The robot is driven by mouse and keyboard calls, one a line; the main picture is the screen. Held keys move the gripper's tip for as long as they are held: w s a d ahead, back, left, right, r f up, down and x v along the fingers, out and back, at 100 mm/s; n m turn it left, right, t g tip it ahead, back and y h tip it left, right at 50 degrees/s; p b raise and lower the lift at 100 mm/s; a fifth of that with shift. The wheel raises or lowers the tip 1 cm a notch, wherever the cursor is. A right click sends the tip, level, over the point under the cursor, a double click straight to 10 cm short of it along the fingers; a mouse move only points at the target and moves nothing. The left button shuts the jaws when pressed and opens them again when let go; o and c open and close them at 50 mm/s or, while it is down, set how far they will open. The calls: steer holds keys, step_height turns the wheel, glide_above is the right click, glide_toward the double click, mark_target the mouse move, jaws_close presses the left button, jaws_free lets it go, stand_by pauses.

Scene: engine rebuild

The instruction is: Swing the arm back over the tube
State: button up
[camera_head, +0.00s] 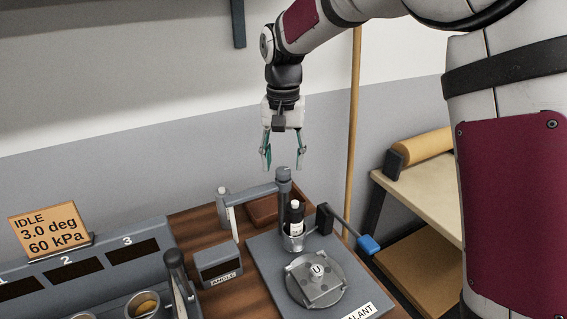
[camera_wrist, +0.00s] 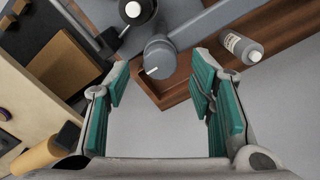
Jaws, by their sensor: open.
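The grey swing arm (camera_head: 255,193) runs from the post to the left in the head view, away from above the tube. The post top (camera_wrist: 159,56) and arm (camera_wrist: 195,24) also show in the wrist view. My gripper (camera_head: 283,160) is open and empty, above and behind the post, touching nothing. Its spread fingers (camera_wrist: 162,100) frame bare floor and a wooden edge.
A round fixture marked U (camera_head: 317,283) sits in front of the tube. A lever with a blue handle (camera_head: 368,244) sticks out to the right. A box marked ANGLE (camera_head: 219,264) stands left. A labelled bottle (camera_wrist: 242,47) lies right of the post in the wrist view.

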steer(key=shift+f, duration=1.1)
jaws_close()
